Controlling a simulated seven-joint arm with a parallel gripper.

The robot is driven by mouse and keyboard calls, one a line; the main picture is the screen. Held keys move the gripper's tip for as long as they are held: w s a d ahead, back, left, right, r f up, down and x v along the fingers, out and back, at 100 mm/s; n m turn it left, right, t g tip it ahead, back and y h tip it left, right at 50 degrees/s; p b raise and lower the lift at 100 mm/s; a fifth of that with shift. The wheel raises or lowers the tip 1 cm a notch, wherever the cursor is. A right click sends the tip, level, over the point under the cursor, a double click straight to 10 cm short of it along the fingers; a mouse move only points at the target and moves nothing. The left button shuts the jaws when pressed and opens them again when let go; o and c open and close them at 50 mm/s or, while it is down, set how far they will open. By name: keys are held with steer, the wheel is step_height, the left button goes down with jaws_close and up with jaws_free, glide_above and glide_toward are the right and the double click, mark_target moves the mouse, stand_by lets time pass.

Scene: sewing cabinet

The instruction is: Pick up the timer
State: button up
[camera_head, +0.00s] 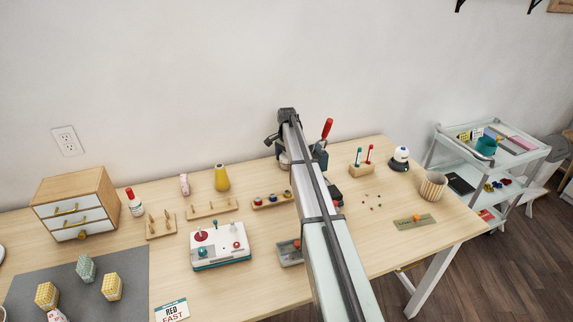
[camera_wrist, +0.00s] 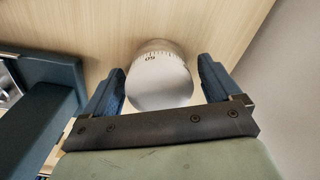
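The timer (camera_wrist: 160,82), a white rounded body with a ring of tick marks and small numerals, shows in the wrist view. It stands on the wooden tabletop between the two blue fingers of my gripper (camera_wrist: 161,66). The fingers are spread, with a narrow gap visible on each side of the timer, so my gripper is open around it and not closed on it. In the head view my arm covers the spot between the fingers, and I cannot make out the timer there.
A red-handled tool (camera_head: 327,129) rises close to the right of my gripper. A wooden holder (camera_head: 361,169) and a white-and-black rounded object (camera_head: 399,158) stand farther right. A white control box (camera_head: 219,246) and a drawer cabinet (camera_head: 78,204) are left. A blue-grey structure (camera_wrist: 50,75) lies left in the wrist view.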

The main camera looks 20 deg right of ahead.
steer(key=c, duration=1.1)
